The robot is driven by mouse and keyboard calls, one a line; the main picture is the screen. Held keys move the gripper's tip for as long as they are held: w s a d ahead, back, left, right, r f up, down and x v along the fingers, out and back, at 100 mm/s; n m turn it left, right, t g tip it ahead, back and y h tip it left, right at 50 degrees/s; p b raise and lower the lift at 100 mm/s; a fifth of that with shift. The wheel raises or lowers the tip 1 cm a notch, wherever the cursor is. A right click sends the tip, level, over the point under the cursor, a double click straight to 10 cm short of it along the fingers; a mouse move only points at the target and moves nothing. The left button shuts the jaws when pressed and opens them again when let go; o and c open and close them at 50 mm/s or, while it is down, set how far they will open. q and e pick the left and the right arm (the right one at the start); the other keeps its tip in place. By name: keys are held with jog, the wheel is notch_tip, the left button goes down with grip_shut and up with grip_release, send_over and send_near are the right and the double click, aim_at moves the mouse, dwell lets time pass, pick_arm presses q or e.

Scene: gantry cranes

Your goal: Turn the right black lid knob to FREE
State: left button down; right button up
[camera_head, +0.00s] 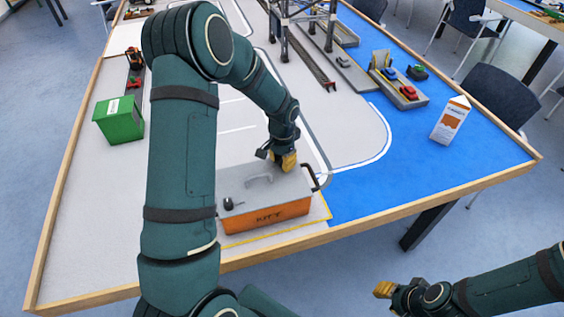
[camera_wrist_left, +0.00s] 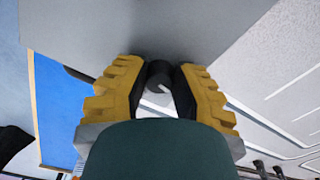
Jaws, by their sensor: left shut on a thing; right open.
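An orange kit box (camera_head: 268,217) with a grey lid (camera_head: 247,196) stands near the table's front edge. The left black knob (camera_head: 228,203) shows on the lid. My left gripper (camera_head: 288,163) is at the lid's far right corner and hides the right knob in the head view. In the left wrist view, its yellow fingers (camera_wrist_left: 158,85) are closed around the right black knob (camera_wrist_left: 158,70), beside the grey lid (camera_wrist_left: 150,28). The knob's setting cannot be read. My right gripper (camera_head: 384,289) is open and empty, off the table's front edge.
A grey handle (camera_head: 259,180) rises from the lid, and a black side handle (camera_head: 312,174) is close to my left gripper. A green bin (camera_head: 119,121) stands at left, a carton (camera_head: 450,120) at right. Crane models stand at the back. The blue area right of the box is clear.

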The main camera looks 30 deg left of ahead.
pick_arm(q)
jog(key=shift+n, duration=1)
jog(key=c, duration=0.7)
grip_release()
jog(key=shift+c, duration=0.2)
jog(key=shift+r, duration=0.1)
notch_tip(320, 180, up, 12)
